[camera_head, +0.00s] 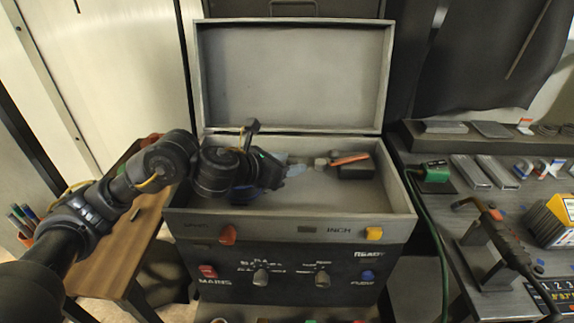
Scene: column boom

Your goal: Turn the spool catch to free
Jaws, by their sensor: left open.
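The spool catch appears to be the orange-red lever (350,159) inside the open grey box (402,200). It lies nearly level, its right end slightly higher, above a black block (356,172). I cannot read its position marking. My left gripper (286,172) reaches into the box from the left, just left of the lever and a metal piece at its left end. It is open and looks apart from the lever. My left arm hides the left part of the box, where a bit of blue shows beneath it. My right gripper is not in view.
The raised lid (292,80) stands behind the box. A wooden table (150,235) stands left. A bench at right holds a torch (495,225) and metal bars (470,171).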

